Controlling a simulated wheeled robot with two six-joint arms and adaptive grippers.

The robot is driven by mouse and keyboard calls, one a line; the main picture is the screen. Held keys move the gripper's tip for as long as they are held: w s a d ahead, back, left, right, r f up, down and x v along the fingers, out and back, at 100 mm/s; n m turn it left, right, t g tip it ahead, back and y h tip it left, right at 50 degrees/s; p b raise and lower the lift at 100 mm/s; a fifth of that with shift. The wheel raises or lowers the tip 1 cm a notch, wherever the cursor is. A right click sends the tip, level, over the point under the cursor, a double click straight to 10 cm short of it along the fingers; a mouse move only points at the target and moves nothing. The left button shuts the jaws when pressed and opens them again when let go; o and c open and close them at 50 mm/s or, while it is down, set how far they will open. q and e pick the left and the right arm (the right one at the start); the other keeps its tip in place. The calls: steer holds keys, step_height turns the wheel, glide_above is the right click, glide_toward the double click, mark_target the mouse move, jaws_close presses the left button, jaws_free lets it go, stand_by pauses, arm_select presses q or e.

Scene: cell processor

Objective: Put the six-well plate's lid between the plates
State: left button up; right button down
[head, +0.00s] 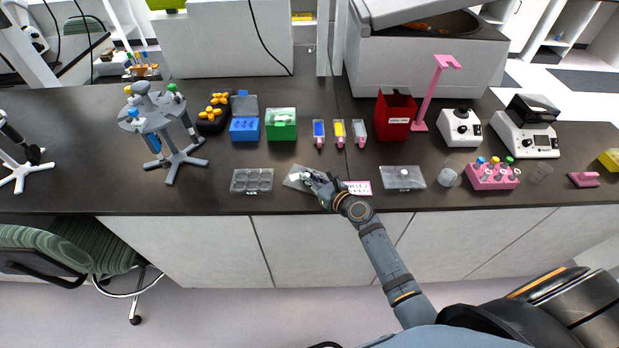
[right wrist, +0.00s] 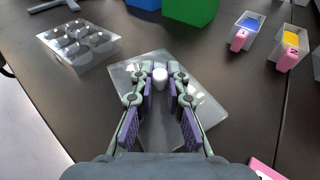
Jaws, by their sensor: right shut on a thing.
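The clear six-well plate (head: 252,181) stands uncovered near the bench's front edge, and its open wells show at upper left in the right wrist view (right wrist: 78,45). The clear flat lid (head: 297,183) is just right of it, turned at an angle to it. My right gripper (right wrist: 160,74) is shut on the white knob (right wrist: 160,80) of the lid, one finger on each side. I cannot tell whether the lid touches the bench. A second clear plate (head: 403,186) with a knobbed top stands farther right. My left gripper is not in view.
A pink-and-white label (head: 358,188) lies right of my right gripper. Behind stand a blue box (head: 244,130), a green box (head: 281,132) and small bins (head: 319,140). A pink tube rack (head: 492,178) stands right.

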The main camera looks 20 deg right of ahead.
steer(key=c, duration=1.4)
jaws_free()
steer(key=shift+f, duration=0.15)
steer(key=shift+o, duration=0.2)
steer(key=shift+s+r, duration=0.1)
steer(key=shift+r, duration=0.1)
steer(key=v, duration=1.1)
steer(key=shift+s+d+r, duration=0.1)
steer(key=shift+s+d, duration=0.1)
steer(key=shift+s, duration=0.15)
